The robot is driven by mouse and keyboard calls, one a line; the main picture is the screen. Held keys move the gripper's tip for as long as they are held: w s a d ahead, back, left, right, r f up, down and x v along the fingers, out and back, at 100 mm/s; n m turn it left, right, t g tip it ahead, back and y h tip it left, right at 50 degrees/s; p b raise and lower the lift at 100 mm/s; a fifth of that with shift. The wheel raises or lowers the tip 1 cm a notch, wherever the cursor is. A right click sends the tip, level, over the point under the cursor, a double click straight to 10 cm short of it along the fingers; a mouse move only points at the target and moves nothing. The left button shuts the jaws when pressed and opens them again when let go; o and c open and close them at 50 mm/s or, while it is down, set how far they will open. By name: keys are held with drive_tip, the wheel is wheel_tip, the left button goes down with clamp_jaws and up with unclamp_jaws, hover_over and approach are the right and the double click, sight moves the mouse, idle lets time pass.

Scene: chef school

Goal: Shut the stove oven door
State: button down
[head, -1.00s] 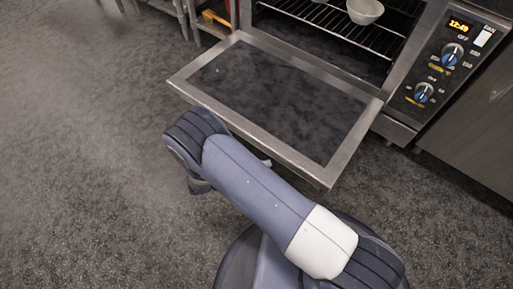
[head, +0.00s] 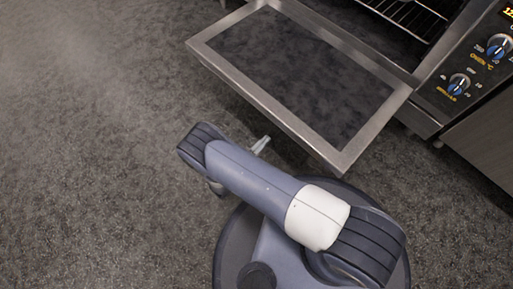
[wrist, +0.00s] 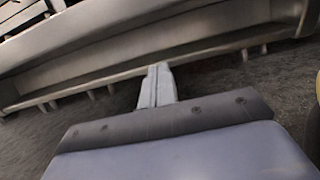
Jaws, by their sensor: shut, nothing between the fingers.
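The oven door (head: 312,73) hangs open in the head view, a steel frame around a dark glass pane, folded down and out from the oven. The oven's cavity with its wire rack (head: 408,14) shows behind it at the top right. My gripper (head: 262,143) is shut and empty, beside the near left edge of the door frame. In the wrist view my shut fingers (wrist: 158,72) point toward a long steel edge of the door (wrist: 120,78). I cannot tell whether the tips touch it. Most of the gripper is hidden behind my arm in the head view.
The oven's control panel (head: 478,68) with blue-centred knobs is right of the door. A grey cabinet front (head: 487,140) stands at the right edge. The speckled grey floor (head: 85,150) is clear on the left.

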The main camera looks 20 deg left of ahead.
drive_tip(key=w+d+r+b, duration=0.1)
drive_tip(key=w+d+r, duration=0.1)
drive_tip(key=w+r, duration=0.2)
drive_tip(key=shift+r, duration=0.45)
